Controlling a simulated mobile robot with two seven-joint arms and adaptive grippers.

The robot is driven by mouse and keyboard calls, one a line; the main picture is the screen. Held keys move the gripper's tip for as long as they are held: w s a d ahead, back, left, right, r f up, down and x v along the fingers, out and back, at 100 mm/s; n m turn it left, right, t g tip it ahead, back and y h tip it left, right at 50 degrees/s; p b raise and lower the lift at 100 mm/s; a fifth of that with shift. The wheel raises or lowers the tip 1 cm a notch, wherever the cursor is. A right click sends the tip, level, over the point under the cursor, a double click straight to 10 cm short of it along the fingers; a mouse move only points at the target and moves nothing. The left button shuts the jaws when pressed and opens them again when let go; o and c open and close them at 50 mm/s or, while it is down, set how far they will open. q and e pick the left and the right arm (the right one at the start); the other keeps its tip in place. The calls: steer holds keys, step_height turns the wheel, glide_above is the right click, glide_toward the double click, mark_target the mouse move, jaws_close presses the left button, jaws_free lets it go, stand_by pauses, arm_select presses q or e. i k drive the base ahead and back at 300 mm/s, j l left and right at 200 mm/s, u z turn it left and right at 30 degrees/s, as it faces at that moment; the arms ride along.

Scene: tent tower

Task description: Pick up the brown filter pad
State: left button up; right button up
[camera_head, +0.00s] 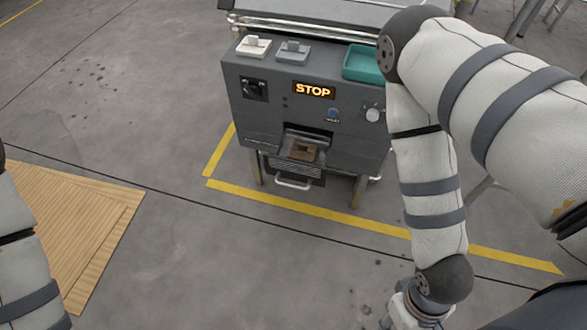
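A small brown square pad (304,151), which looks like the filter pad, lies in the open slot low on the front of the grey machine (257,125). The slot is dark around it, and the pad's far edge is partly shaded. My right arm passes in front of the machine's right side, and its wrist runs off the bottom edge of the view. My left arm shows only at the left edge. Neither gripper is in view, so whether they are open or shut is hidden.
On top of the machine are a white block (253,46), a grey block (293,51) and a teal tray (360,64). A lit STOP sign (314,90) and knobs are on its front. A wooden board (80,215) lies left on the floor. Yellow lines (290,206) mark the floor.

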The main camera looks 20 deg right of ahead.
mark_target(302, 152)
steer(key=i+z, duration=0.4)
steer(key=i+j+z, duration=0.15)
steer(key=z, duration=0.2)
steer(key=i+j+z, duration=0.25)
steer(key=z, duration=0.15)
steer(key=i, duration=0.15)
